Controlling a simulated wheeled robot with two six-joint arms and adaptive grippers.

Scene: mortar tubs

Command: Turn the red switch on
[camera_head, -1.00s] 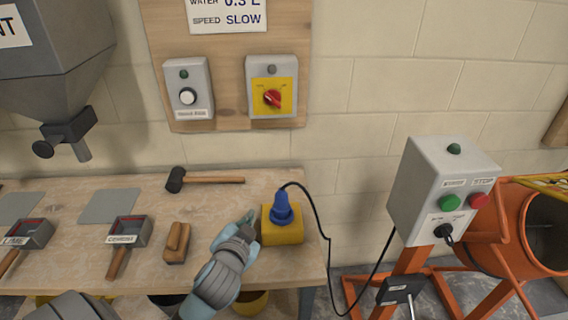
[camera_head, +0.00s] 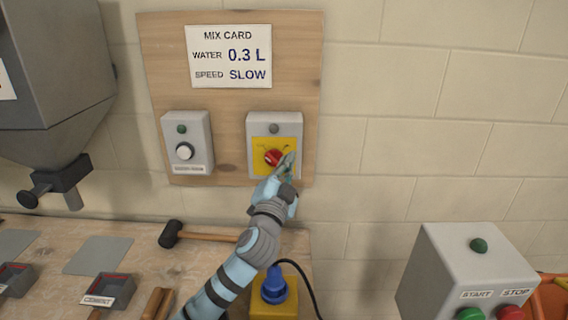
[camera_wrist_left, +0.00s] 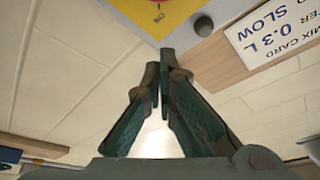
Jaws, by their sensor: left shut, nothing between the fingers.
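The red switch (camera_head: 272,157) is a rotary knob on a yellow plate (camera_head: 262,144) on a grey box, mounted on a wooden wall board. My left gripper (camera_head: 290,158) is raised at the right side of the knob, shut and empty, its tips over the plate's right part. I cannot tell whether the tips touch the knob. A grey lamp (camera_head: 275,128) sits above the plate. My right gripper is not in view.
A second grey box with a white button (camera_head: 184,151) is left of the switch box. A mix card (camera_head: 229,56) hangs above. Below are a workbench with a hammer (camera_head: 200,236) and a yellow block with a blue plug (camera_head: 273,288). A start/stop box (camera_head: 477,275) stands right.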

